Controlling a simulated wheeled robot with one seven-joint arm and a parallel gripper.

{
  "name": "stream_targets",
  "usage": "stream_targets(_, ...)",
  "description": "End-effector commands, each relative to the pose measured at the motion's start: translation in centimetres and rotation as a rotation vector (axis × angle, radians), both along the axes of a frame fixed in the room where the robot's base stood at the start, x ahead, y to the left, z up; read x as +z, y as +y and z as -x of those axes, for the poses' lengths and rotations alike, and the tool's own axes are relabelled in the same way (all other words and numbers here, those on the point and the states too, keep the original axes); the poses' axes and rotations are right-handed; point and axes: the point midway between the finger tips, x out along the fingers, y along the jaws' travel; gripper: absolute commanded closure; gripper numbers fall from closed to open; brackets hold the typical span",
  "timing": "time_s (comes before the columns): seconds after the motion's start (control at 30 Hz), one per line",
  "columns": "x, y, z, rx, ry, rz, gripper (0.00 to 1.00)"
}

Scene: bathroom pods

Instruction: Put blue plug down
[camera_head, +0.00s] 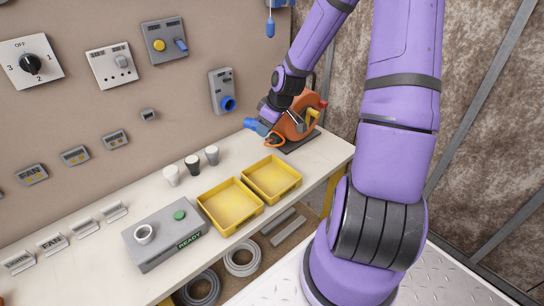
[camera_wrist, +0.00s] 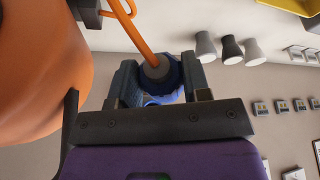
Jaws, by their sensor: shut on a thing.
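The blue plug (camera_wrist: 172,75) sits between the fingers of my gripper (camera_wrist: 160,82), which is shut on it. An orange cord runs from the plug's grey collar in the wrist view. In the head view the plug (camera_head: 251,123) shows as a small blue shape at the end of my gripper (camera_head: 262,127), in front of the wall near the worktop's right end. The orange cable reel (camera_head: 292,126) stands beside and partly behind my gripper. It fills the left of the wrist view (camera_wrist: 35,75). I cannot tell whether the plug touches the worktop.
Two yellow trays (camera_head: 232,223) lie on the worktop (camera_head: 100,265), left of the reel. Three small cups (camera_head: 193,165) stand behind them. A grey READY box (camera_head: 165,236) is farther left. A wall socket with a blue fitting (camera_head: 227,103) is close to my gripper.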

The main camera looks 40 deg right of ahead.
Motion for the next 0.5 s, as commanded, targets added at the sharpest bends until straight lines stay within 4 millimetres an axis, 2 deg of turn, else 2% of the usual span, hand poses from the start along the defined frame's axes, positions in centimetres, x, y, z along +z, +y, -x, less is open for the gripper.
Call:
stream_targets(0.2,-3.7,0.2,0.1,0.003,0.004,-0.003,0.85)
stream_targets(0.5,-5.9,0.1,0.0,0.000,0.003,-0.002,0.85)
